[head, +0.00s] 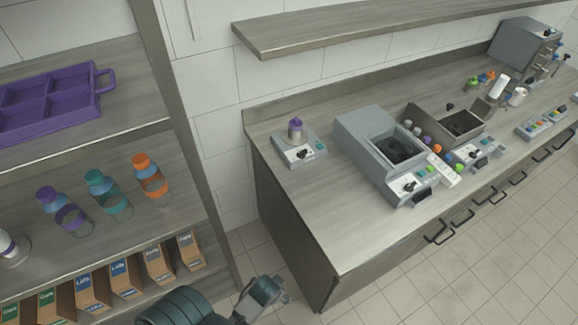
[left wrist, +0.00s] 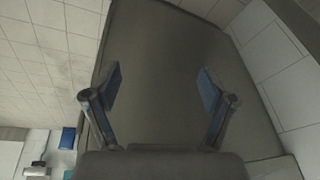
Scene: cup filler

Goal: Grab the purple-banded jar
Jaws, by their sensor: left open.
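A clear jar with a purple cap and purple band (head: 70,217) stands on the middle shelf at the left in the head view, left of a teal-banded jar (head: 115,202) and an orange-banded jar (head: 152,182). My left gripper (head: 276,292) is at the bottom of the head view, to the right of the shelf unit and well apart from the jars. In the left wrist view the gripper (left wrist: 160,90) is open and empty, with its two fingers spread in front of a plain dark panel. No jar shows in that view. My right gripper is not in view.
Cardboard boxes (head: 125,278) line the shelf below the jars, and a purple tray (head: 45,104) lies on the shelf above. A whitish container (head: 12,250) stands at the left edge. A counter (head: 330,230) bears machines and a purple-capped container (head: 296,131) on a small device.

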